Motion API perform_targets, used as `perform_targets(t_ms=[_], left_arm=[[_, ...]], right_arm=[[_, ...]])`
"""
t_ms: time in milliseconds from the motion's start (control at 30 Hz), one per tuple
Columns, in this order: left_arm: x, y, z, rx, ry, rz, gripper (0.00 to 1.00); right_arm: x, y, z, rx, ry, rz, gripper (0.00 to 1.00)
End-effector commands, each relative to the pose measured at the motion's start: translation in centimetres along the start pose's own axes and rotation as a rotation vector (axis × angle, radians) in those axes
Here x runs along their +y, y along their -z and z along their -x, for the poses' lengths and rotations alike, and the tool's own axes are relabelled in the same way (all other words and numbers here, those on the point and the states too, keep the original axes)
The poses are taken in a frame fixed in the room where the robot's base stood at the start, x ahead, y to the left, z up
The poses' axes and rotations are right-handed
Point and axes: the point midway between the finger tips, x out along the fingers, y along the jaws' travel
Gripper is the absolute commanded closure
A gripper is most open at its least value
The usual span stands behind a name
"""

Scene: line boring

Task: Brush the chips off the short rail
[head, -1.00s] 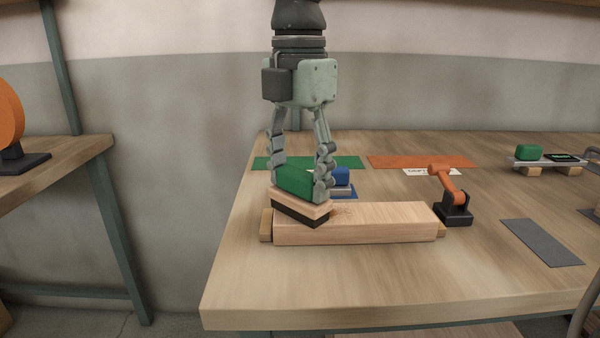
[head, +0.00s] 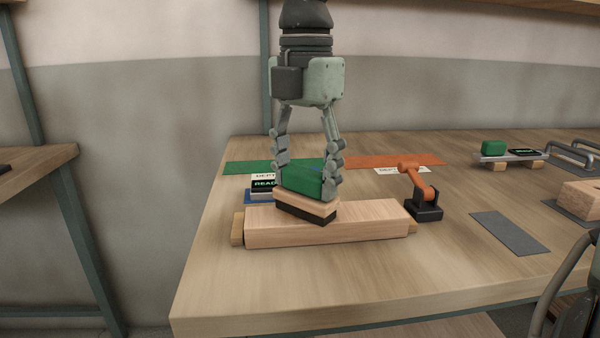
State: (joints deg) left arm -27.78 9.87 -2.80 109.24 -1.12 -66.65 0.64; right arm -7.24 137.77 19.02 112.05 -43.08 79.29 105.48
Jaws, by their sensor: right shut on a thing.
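The short rail, a pale wooden-looking bar (head: 365,222), lies across the table near its front left, on small wooden supports. My right gripper (head: 307,182) points down and is shut on the green handle of a brush (head: 303,200). The brush has a wooden body and a dark underside, and it sits over the rail's top, left of the middle. It looks in contact with the rail. No chips show clearly on the rail now; any behind or under the brush are hidden.
Behind the brush stands a device with a "READY" display (head: 263,184). An orange jointed clamp (head: 417,185) on a black base stands close to the rail's right end. A grey mat (head: 510,233) lies farther right. The table front (head: 300,285) is clear.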

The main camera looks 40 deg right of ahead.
Motion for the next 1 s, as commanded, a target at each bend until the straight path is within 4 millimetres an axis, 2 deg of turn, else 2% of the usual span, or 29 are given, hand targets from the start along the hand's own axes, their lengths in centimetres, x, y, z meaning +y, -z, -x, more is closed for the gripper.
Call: perform_targets(t_ms=[367, 1000], left_arm=[[0.0, 0.0, -0.2, 0.0, 0.0, 0.0, 0.6], [0.0, -0.1, -0.3, 0.0, 0.0, 0.0, 0.6]], right_arm=[[0.2, 0.2, -0.1, -0.001, 0.0, 0.0, 0.75], [3.6, 3.6, 0.0, -0.001, 0.0, -0.001, 0.75]])
